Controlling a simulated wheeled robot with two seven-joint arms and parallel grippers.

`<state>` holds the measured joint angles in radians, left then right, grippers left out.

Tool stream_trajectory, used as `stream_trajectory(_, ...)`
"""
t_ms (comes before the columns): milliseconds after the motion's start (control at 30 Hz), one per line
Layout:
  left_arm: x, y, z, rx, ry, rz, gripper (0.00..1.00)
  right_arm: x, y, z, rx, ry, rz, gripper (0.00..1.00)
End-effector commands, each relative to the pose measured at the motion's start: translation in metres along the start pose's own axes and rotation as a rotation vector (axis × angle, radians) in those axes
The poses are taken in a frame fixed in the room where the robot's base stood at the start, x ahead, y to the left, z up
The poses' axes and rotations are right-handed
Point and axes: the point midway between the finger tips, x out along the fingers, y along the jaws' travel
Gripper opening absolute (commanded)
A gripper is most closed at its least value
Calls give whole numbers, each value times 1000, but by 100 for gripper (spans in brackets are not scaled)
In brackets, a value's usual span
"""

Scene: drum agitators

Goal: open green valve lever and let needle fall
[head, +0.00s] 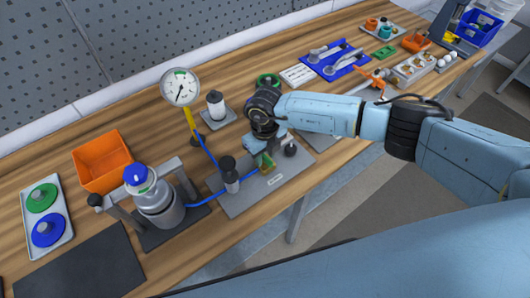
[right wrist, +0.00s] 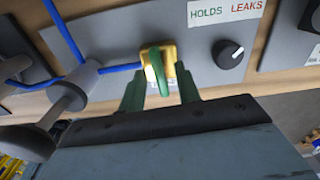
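The green valve lever (right wrist: 157,72) sits on a yellow valve body (right wrist: 169,56) in the right wrist view. In the head view, the yellow and green valve (head: 266,163) is partly hidden by my right gripper. My right gripper (right wrist: 161,88) is open, its two green fingers apart on either side of the lever, with gaps between them and it. In the head view, the right gripper (head: 263,150) is over the grey valve plate. The round white gauge (head: 180,88) stands on a yellow stem; its dark needle is too small to read exactly. My left gripper is not in view.
A black knob (right wrist: 228,54) sits beside the valve, near a "HOLDS LEAKS" label (right wrist: 226,13). Blue tubing (head: 207,199) joins the plate to a metal vessel (head: 158,205). An orange bin (head: 102,162) stands to the left. A blue mat (head: 334,60) with tools lies behind my arm.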

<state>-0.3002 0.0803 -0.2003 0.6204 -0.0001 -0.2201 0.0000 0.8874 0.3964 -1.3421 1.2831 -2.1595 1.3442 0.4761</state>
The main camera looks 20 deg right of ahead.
Motion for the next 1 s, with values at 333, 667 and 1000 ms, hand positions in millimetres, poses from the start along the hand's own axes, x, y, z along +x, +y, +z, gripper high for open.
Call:
stream_trajectory(333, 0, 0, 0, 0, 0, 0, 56, 0, 0, 0, 0, 1, 0, 8)
stream_trajectory(667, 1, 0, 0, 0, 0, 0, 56, 0, 0, 0, -8, 1, 0, 0)
stream_trajectory(1000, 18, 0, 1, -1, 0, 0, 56, 2, -1, 1, -154, -1, -2, 0)
